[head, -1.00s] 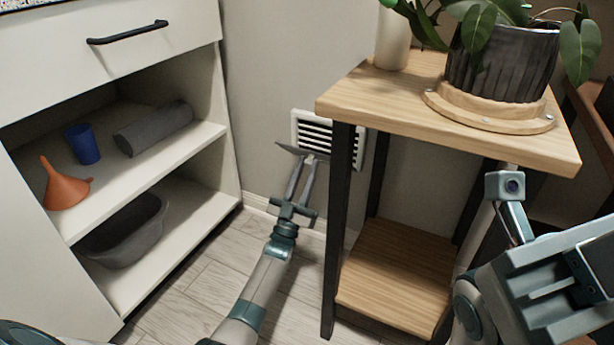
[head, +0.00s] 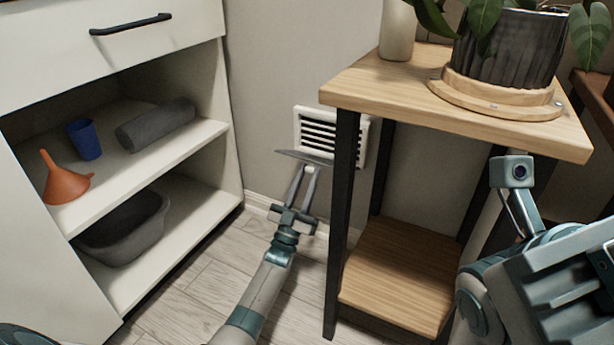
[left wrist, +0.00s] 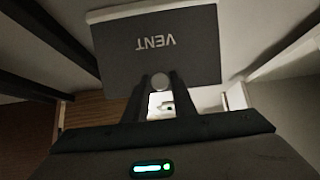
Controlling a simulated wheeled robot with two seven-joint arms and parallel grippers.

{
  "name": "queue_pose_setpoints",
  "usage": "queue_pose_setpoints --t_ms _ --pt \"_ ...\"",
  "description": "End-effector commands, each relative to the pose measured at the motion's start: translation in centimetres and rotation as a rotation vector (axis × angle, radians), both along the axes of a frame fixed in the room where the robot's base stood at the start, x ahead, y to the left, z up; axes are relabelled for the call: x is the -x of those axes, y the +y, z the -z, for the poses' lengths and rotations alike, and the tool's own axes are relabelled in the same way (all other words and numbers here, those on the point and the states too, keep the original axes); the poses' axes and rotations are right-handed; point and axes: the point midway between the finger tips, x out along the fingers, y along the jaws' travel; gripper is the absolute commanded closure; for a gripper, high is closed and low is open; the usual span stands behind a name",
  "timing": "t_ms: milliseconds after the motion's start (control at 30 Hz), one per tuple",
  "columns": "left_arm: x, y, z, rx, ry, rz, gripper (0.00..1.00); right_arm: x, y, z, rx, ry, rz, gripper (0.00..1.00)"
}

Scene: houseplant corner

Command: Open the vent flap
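The white vent (head: 331,137) with dark slats is set low in the wall, behind the wooden stand's left front leg. Its dark grey flap (head: 304,156) sticks out from the vent's lower part, and the slats above show. In the left wrist view the flap (left wrist: 200,62) fills the upper middle, with "VENT" upside down. My left gripper (head: 304,170) is at the flap; in the left wrist view its two fingers close on a small round knob (left wrist: 160,81) at the flap's edge. My right arm is at the lower right; its fingers cannot be made out.
The wooden stand (head: 400,295) with black legs is close right of my left gripper, carrying a potted plant (head: 508,50) and a pale vase (head: 397,30). An open white cabinet (head: 190,222) stands left, holding a funnel, cup, roll and basin. Floor between is free.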

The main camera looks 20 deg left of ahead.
Motion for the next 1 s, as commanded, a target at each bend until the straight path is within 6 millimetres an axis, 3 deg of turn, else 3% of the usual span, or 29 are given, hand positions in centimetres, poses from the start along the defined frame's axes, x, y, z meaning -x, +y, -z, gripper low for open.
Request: queue_pose_setpoints --t_ms 67,567,1000 --pt "0.0 0.0 0.4 0.001 0.007 0.0 0.61 0.0 0.0 0.1 0.0 0.0 0.0 0.69" --pt "0.0 0.0 -0.9 0.001 -0.004 0.001 0.61 0.0 0.0 -0.5 -0.002 0.001 0.0 0.69" --pt "-0.4 0.0 -4.5 -0.001 0.033 0.0 0.61 0.0 0.0 -4.8 -0.001 0.001 0.0 0.69"
